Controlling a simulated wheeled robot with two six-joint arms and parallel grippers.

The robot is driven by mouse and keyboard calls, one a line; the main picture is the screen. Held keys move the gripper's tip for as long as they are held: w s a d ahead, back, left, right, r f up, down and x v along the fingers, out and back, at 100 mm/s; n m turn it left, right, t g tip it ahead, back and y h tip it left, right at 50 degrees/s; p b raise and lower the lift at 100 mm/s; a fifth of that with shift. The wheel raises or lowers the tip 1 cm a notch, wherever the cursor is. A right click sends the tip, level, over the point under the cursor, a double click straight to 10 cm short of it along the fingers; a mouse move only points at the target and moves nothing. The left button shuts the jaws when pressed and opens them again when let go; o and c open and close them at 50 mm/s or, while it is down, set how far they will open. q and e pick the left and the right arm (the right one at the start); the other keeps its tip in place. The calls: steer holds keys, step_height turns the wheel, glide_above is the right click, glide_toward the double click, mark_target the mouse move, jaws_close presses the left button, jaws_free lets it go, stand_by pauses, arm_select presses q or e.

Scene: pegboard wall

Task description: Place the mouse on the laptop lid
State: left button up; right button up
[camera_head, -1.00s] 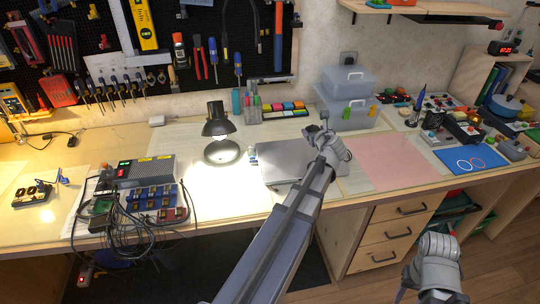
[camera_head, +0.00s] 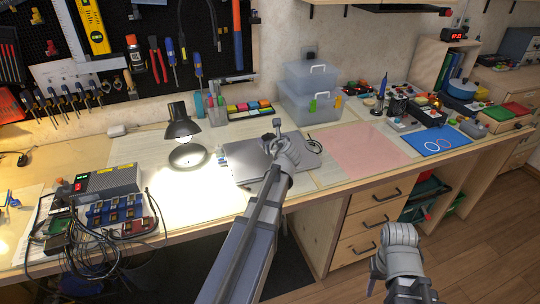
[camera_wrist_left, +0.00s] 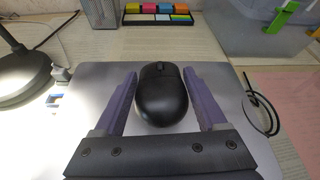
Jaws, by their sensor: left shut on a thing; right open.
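The black mouse (camera_wrist_left: 162,95) sits between the two purple-grey fingers of my left gripper (camera_wrist_left: 160,76) in the left wrist view. The gripper is shut on it. The grey laptop lid (camera_wrist_left: 85,85) lies closed below the mouse; I cannot tell whether they touch. In the head view, my left gripper (camera_head: 277,127) is over the laptop lid (camera_head: 241,160), and my arm hides part of the lid and the mouse. My right gripper (camera_head: 398,240) is open, low at the right in front of the drawers; its fingers are hard to make out.
A black lamp (camera_head: 183,130) stands left of the laptop. Clear boxes (camera_head: 311,95) and coloured notes (camera_head: 250,110) are behind it. A black cable (camera_head: 315,145) lies at its right edge. The pink mat (camera_head: 370,150) is bare. A wired device (camera_head: 107,180) is at left.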

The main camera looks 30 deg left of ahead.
arm_select(q)
steer(key=shift+f, duration=0.1)
step_height(320, 180, down, 4)
steer(key=b, duration=0.3)
steer(key=shift+b, duration=0.3)
steer(key=shift+r, duration=0.2)
steer(key=shift+f, duration=0.15)
steer(key=o, duration=1.3)
steer(key=shift+o, duration=0.2)
steer(key=shift+r, duration=0.2)
steer(key=p+v, duration=0.4)
steer(key=v, duration=0.6)
steer(key=shift+s+d+r, duration=0.1)
steer(key=shift+s+d, duration=0.05)
steer(key=shift+p+v, duration=0.35)
steer(key=shift+v, duration=0.45)
